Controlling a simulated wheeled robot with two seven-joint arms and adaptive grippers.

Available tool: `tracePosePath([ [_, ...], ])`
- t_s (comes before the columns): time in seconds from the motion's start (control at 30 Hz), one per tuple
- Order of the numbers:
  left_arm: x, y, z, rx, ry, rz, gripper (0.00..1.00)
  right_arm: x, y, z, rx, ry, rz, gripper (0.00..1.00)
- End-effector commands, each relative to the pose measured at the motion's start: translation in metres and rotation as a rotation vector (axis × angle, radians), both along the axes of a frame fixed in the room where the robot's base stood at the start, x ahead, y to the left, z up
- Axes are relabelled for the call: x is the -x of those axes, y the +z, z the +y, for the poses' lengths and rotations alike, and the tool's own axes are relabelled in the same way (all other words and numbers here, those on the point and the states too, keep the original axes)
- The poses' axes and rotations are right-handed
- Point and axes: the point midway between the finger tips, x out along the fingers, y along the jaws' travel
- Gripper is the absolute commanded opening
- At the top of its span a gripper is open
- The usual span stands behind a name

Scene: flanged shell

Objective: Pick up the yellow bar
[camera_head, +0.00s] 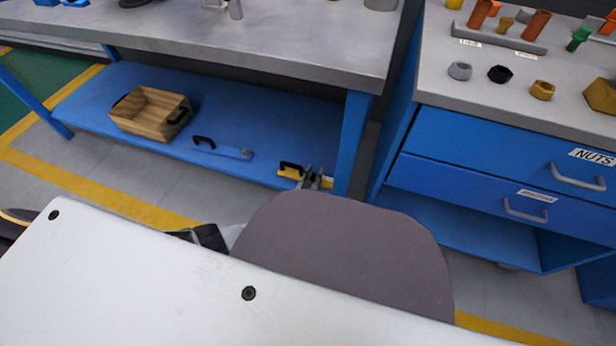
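The yellow bar (287,172) lies on the blue lower shelf under the workbench, near its right front corner. It has a black handle on its top. Small grey and dark parts that look like the fingertips of my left gripper (313,178) are at the bar's right part, with a bit of yellow showing to their right. The rest of that gripper is hidden behind a rounded grey part in front. I cannot tell whether the fingers touch the bar or are closed. My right gripper is not in view.
A blue bar (222,148) with a black handle and a wooden box (150,113) lie on the same shelf (260,107), to the left. A bench leg (353,147) stands just right of the yellow bar. The workbench top (300,45) overhangs the shelf. A drawer cabinet (470,150) stands at right.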

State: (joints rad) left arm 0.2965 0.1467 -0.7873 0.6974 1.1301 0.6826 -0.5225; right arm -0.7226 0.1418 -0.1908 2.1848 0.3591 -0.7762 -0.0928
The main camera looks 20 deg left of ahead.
Motion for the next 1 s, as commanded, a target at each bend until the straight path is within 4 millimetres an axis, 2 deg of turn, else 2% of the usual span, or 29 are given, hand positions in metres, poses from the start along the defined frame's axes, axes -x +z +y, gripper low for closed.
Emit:
tracePosePath([
  [0.03,0.0001,-0.0001,0.0,0.0,0.0,0.0,0.21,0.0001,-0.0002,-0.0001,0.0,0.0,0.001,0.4],
  [0.2,0.0001,-0.0001,0.0,0.0,0.0,0.0,0.0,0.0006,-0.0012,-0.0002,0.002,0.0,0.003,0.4],
  [0.67,-0.0009,0.0015,-0.0002,0.0,0.0,-0.003,0.0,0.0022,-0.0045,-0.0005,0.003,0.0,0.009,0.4],
  [1.0,-0.0009,0.0092,-0.0005,0.001,0.0,-0.004,0.0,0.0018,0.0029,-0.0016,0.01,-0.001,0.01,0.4],
])
